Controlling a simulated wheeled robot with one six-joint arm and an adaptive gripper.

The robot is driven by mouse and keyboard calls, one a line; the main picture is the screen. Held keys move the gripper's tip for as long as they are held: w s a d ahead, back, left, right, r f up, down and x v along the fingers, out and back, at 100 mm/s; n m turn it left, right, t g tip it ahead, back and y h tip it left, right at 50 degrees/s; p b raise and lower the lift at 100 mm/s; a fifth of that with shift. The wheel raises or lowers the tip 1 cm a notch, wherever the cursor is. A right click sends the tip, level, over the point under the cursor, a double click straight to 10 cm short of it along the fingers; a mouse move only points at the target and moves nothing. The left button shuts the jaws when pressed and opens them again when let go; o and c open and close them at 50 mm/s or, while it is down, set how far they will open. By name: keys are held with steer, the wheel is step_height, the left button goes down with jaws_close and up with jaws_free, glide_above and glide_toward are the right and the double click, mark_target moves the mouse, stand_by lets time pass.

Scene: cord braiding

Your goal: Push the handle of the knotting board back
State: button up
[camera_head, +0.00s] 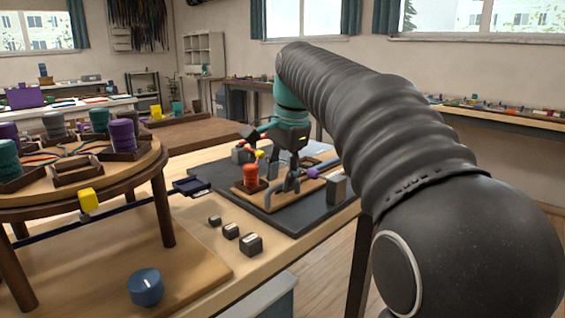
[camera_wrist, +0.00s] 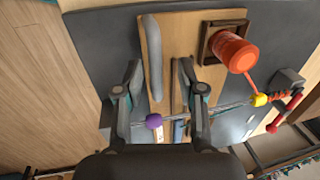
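The knotting board is a light wooden board (camera_wrist: 165,25) lying on a dark grey mat (camera_wrist: 98,40); it also shows in the head view (camera_head: 262,203). A smooth grey bar, which looks like its handle (camera_wrist: 153,55), runs along the board's left part in the wrist view. My gripper (camera_wrist: 160,66) is open over the board, its two fingers apart. The handle lies between the fingers in that picture, close to the left one; I cannot tell whether they touch. An orange-red spool (camera_wrist: 230,50) sits in a square wooden holder on the board. In the head view my gripper (camera_head: 284,168) is partly hidden.
A cord with a purple bead (camera_wrist: 154,121) and a yellow bead (camera_wrist: 260,100) crosses below my fingers. A metal block (camera_head: 337,190) stands at the mat's right side. Small dark blocks (camera_head: 250,244) sit on the table in front. A round braiding stand (camera_head: 75,180) stands at left.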

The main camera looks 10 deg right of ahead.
step_height(320, 180, up, 12)
steer(key=s+d, duration=0.1)
steer(key=s, duration=0.1)
steer(key=shift+f, duration=0.25)
stand_by(0.4)
steer(key=s+f+n+t, duration=0.2)
steer(key=s+f+n, duration=0.4)
steer(key=s+f, duration=0.5)
steer(key=s+f+n+t+h, duration=0.1)
steer(key=s+f+n, duration=0.4)
steer(key=s+f, duration=0.6)
step_height(320, 180, down, 8)
steer(key=shift+s+d+f+n+t, duration=0.1)
steer(key=shift+s+d+n+t, duration=0.15)
steer(key=shift+s+n+t, duration=0.15)
